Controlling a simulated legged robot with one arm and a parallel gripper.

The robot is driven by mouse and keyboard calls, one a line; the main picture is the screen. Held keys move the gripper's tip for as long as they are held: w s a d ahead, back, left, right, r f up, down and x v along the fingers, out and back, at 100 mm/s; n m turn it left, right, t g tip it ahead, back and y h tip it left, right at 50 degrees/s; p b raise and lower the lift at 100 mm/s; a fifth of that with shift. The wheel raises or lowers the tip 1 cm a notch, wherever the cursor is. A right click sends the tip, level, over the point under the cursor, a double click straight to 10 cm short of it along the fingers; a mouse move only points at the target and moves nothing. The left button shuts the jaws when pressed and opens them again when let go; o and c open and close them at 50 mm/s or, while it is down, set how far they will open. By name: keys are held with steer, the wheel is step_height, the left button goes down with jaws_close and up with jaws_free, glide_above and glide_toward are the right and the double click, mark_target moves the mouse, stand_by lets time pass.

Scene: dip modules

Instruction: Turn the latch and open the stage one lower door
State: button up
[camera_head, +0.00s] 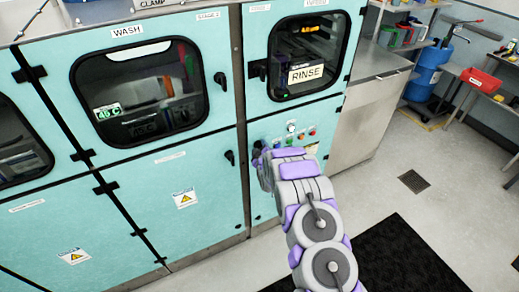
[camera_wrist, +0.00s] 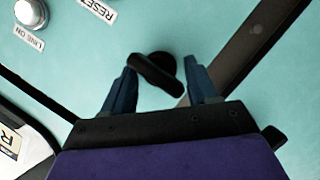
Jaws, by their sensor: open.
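My gripper (camera_wrist: 160,69) is open in the wrist view, with its two dark blue fingers on either side of a black latch (camera_wrist: 153,74). The latch's handle is tilted across the teal panel, its left end close to the left finger; I cannot tell if they touch. In the head view my gripper (camera_head: 262,158) is at the teal cabinet, below the RINSE window, and the arm hides that latch and much of the lower door (camera_head: 262,206) there. Another black latch (camera_head: 230,158) shows on the shut lower door (camera_head: 185,205) left of the post.
Buttons (camera_head: 291,127) sit on the panel just above my gripper; a white button (camera_wrist: 31,13) shows in the wrist view. A dark post (camera_wrist: 240,55) runs beside the latch. A black mat (camera_head: 410,258) lies on the floor. A steel counter (camera_head: 365,115) stands right of the cabinet.

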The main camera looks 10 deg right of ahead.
steer(key=shift+w, duration=0.15)
steer(key=shift+r, duration=0.1)
jaws_close()
stand_by(0.5)
